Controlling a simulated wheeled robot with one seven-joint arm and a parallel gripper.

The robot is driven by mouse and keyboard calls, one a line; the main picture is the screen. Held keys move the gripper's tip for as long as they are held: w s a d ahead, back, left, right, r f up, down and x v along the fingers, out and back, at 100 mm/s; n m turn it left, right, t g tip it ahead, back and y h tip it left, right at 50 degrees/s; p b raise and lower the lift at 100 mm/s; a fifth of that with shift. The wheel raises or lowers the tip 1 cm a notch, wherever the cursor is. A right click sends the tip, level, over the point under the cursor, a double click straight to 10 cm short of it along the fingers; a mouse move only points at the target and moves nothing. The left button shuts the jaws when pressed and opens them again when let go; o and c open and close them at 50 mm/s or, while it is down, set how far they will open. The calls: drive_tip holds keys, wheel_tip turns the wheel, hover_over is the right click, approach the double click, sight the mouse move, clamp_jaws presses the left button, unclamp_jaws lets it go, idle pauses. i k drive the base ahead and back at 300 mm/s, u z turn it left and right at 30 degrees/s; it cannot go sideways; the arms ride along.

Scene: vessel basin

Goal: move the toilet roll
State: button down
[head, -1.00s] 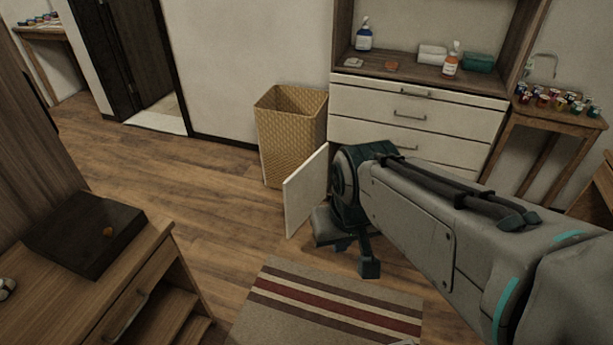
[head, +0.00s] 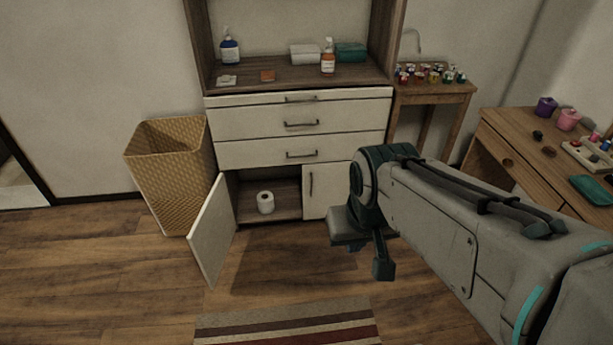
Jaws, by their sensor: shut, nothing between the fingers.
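A white toilet roll (head: 265,202) stands upright in the lower left compartment of the white-fronted cabinet (head: 250,154). The compartment's left door (head: 213,232) is swung open toward me. The right lower door (head: 320,191) is closed. My gripper (head: 367,258) is shut and empty, in front of the cabinet and to the right of the roll, well apart from it. My arm partly hides the right lower part of the cabinet.
A wicker basket (head: 170,185) stands left of the open door. A striped rug (head: 285,325) lies in front. Bottles and boxes sit on the cabinet top. A small table (head: 440,92) with little jars and a wooden desk (head: 510,140) are at right. The floor before the compartment is clear.

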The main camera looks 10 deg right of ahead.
sight(266, 199)
drive_tip(key=z, duration=0.65)
drive_tip(key=i, duration=1.95)
drive_tip(key=u, duration=1.15)
drive_tip(key=i, duration=0.25)
drive_tip(key=u, duration=0.2)
